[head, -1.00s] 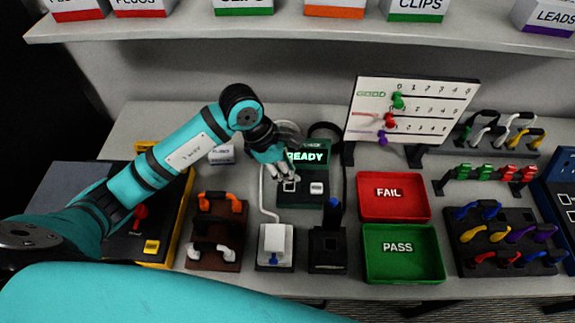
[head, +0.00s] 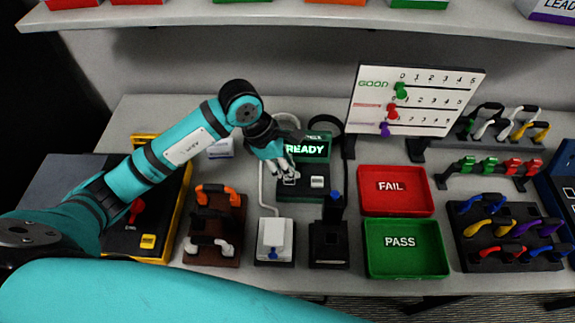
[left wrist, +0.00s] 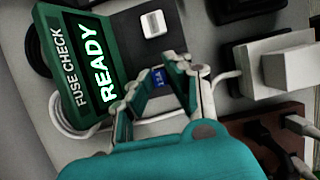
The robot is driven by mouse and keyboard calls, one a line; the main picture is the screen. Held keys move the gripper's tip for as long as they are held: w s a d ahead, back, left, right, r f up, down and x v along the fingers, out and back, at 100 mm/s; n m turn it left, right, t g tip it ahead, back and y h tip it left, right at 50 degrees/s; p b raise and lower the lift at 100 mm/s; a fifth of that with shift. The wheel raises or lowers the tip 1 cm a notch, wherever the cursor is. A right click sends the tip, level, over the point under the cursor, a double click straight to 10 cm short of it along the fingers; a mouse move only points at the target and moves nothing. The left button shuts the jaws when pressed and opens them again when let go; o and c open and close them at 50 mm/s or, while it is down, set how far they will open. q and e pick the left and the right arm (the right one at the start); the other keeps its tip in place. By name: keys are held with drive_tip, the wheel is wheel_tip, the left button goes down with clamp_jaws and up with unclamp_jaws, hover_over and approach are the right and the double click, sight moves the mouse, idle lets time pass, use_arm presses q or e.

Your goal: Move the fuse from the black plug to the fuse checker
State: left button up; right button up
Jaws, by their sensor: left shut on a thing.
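The fuse checker (head: 317,195) stands on the bench, its green screen reading READY. It also shows in the left wrist view (left wrist: 72,60). My left gripper (head: 287,176) is low over the left part of the checker's black top, beside the white button. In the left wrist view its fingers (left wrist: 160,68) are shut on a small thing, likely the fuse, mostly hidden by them. A blue 13A label (left wrist: 158,77) shows between the fingers; I cannot tell what it sits on. The black plug (head: 328,247) stands in front of the checker. My right gripper is out of view.
A white plug (head: 274,235) stands left of the black one, with a white cable running behind it. Red FAIL (head: 432,206) and green PASS (head: 447,268) trays lie to the right. A scoreboard (head: 462,88) stands behind. A brown rack (head: 213,258) is at left.

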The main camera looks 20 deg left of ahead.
use_arm(q)
drive_tip(key=shift+b, duration=0.3)
idle(0.8)
drive_tip(key=shift+f, duration=0.1)
drive_tip(key=shift+f+b, duration=0.25)
drive_tip(key=shift+b, duration=0.25)
drive_tip(key=shift+f, duration=0.1)
idle(0.5)
drive_tip(key=shift+f+b, duration=0.45)
drive_tip(key=shift+b, duration=0.6)
idle(0.6)
drive_tip(key=o, duration=1.4)
drive_tip(key=shift+o, duration=0.2)
